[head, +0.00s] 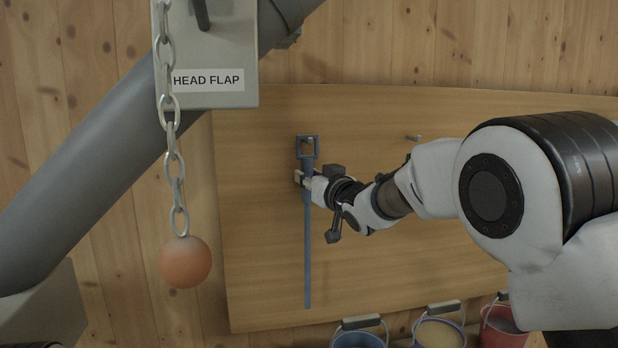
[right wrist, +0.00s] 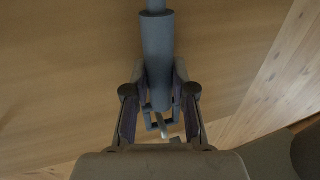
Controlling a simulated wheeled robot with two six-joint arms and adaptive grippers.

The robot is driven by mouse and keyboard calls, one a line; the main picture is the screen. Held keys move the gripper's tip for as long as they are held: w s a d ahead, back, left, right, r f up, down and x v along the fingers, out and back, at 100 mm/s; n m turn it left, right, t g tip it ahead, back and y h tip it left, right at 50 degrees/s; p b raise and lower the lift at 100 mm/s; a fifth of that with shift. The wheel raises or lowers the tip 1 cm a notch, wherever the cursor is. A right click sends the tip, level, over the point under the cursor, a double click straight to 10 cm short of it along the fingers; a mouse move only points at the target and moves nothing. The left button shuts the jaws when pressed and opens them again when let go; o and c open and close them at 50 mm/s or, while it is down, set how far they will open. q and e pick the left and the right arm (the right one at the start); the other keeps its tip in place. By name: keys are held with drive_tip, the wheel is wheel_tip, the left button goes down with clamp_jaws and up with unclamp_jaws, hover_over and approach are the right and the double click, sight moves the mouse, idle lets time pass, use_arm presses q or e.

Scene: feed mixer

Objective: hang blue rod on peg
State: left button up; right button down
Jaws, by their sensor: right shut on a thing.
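The blue rod (head: 307,245) hangs upright in front of the wooden board, with a square loop (head: 307,148) at its top. My right gripper (head: 304,180) is shut on the rod's thicker grip just below the loop. In the right wrist view the gripper's fingers (right wrist: 158,98) flank the grip (right wrist: 157,50). A small light peg (right wrist: 161,126) shows within the loop's outline there; I cannot tell whether the loop is around it or only in front of it. Another peg (head: 413,137) sticks out of the board to the right, with nothing on it. My left gripper is not in view.
The wooden board (head: 260,290) stands behind the rod. A chain (head: 174,165) with an orange ball (head: 185,262) hangs at the left, before a grey pipe (head: 90,200) and the head flap box (head: 215,55).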

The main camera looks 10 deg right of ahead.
drive_tip(key=shift+f, duration=0.4)
drive_tip(key=c, duration=1.2)
unclamp_jaws()
drive_tip(key=o, duration=0.3)
drive_tip(key=shift+w+d, duration=0.1)
drive_tip(key=shift+w, duration=0.1)
drive_tip(key=shift+r, duration=0.1)
drive_tip(key=b+v, duration=0.3)
drive_tip(key=v, duration=0.6)
drive_tip(key=shift+s+r+b, duration=0.15)
drive_tip(key=shift+b, duration=0.15)
